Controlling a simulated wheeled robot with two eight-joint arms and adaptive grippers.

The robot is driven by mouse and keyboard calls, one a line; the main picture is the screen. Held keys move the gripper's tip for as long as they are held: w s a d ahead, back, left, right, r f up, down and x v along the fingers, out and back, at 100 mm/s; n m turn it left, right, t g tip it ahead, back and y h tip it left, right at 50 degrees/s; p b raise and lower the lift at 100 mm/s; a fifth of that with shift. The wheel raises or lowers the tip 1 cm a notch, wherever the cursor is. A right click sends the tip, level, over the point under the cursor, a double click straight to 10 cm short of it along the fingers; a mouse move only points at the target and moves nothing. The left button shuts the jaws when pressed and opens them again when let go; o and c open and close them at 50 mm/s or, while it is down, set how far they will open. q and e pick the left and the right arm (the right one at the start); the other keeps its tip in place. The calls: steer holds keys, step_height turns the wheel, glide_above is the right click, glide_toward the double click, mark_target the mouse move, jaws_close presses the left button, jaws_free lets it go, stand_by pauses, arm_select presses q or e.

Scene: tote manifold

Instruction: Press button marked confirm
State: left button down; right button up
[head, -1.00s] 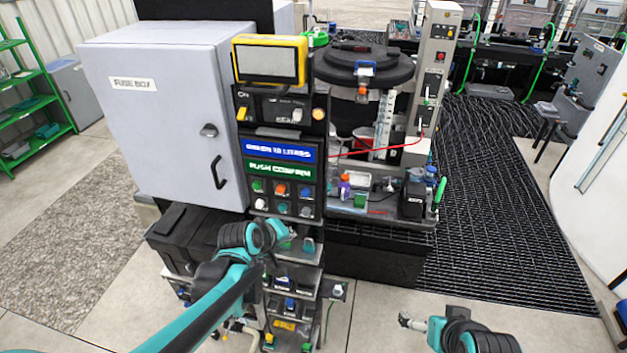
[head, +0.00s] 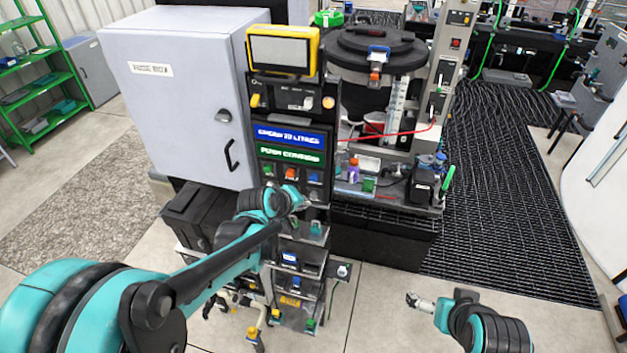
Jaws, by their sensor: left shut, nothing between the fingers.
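The control panel stands beside the fuse box, with a green label (head: 290,155) that seems to read "PUSH CONFIRM" below a blue label (head: 289,136). Under the labels is a row of small buttons: a green one (head: 267,170), an orange-red one (head: 291,174) and a blue one (head: 314,178). Which is marked confirm is too small to read. My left gripper (head: 301,199) is shut and empty, just below this row and in front of the panel's lower part, hiding the lower buttons. My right gripper (head: 412,299) is low at right, apart from everything; its fingers are too small to judge.
The grey fuse box (head: 180,100) stands left of the panel. A yellow-framed screen (head: 281,50) sits above it. A black-lidded tank (head: 375,50) and a cluttered bench are to the right. A shelf cart (head: 298,290) with small items stands below. Open floor lies at front right.

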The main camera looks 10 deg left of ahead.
mark_target(314, 182)
arm_select(q)
steer(key=w, duration=0.6)
steer(key=shift+w+b, duration=0.35)
steer(key=shift+b, duration=0.05)
steer(key=shift+d, duration=0.1)
stand_by(1.0)
steer(key=shift+w, duration=0.4)
steer(key=shift+w+b, duration=0.35)
steer(key=shift+w, duration=0.25)
stand_by(0.6)
steer(key=shift+s, duration=1.05)
